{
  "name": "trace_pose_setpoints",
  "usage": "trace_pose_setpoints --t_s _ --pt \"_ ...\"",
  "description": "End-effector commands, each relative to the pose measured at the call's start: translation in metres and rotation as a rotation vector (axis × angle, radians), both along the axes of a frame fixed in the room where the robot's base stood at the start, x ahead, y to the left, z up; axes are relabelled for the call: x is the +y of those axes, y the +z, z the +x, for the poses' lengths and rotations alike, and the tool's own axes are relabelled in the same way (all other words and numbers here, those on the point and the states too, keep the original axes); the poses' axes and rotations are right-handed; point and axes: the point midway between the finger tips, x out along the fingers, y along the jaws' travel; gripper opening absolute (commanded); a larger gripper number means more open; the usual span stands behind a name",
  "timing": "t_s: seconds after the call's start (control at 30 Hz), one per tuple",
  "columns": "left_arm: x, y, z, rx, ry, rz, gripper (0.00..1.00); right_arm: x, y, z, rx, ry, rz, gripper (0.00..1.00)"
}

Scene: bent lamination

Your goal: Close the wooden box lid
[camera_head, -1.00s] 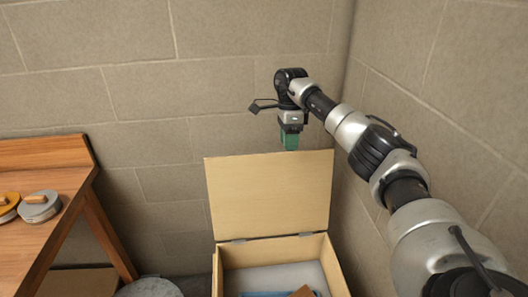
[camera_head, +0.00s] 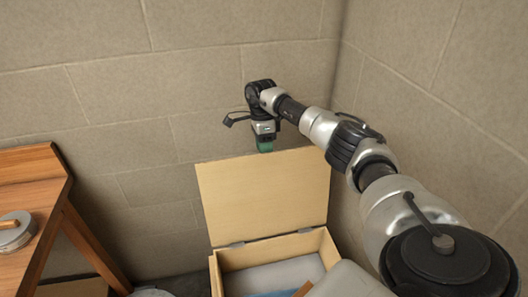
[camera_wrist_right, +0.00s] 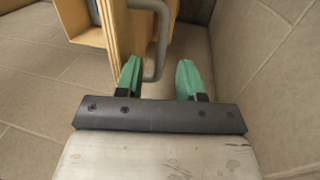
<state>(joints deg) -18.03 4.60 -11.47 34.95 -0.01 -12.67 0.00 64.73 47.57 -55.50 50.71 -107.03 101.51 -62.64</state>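The wooden box (camera_head: 322,246) stands on the floor in the corner. Its pale plywood lid (camera_head: 262,196) is hinged at the back and stands open, leaning back a little. My right gripper (camera_head: 265,146) is at the lid's top edge, at or just behind it, pointing down; its tips are partly hidden. In the right wrist view the green fingers (camera_wrist_right: 158,78) are apart with nothing held between them. Wooden panel edges (camera_wrist_right: 97,25) and a grey bent bar (camera_wrist_right: 161,45) show near the left finger; contact cannot be told. My left gripper is out of view.
A wooden workbench (camera_head: 28,190) with a round grey lidded tin (camera_head: 14,232) stands at the left. Block walls (camera_head: 120,100) close in behind and right of the box. Blue and brown items lie inside the box.

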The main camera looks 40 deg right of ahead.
Motion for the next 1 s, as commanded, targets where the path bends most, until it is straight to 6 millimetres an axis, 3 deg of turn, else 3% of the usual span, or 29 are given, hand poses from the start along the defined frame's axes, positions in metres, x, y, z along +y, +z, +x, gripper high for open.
trace_pose_setpoints --t_s 0.3,0.57,0.8,1.0 --pt "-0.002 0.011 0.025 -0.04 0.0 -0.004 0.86 0.003 -0.029 -0.005 0.0 0.001 0.0 0.38" --pt "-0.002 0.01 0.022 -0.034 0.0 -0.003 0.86 0.003 -0.03 -0.005 -0.001 0.001 0.0 0.38" --pt "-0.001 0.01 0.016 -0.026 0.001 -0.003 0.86 0.003 -0.03 -0.005 -0.001 0.001 0.0 0.01" --pt "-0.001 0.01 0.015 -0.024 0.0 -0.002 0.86 0.003 -0.029 -0.005 -0.001 0.001 0.001 0.0"
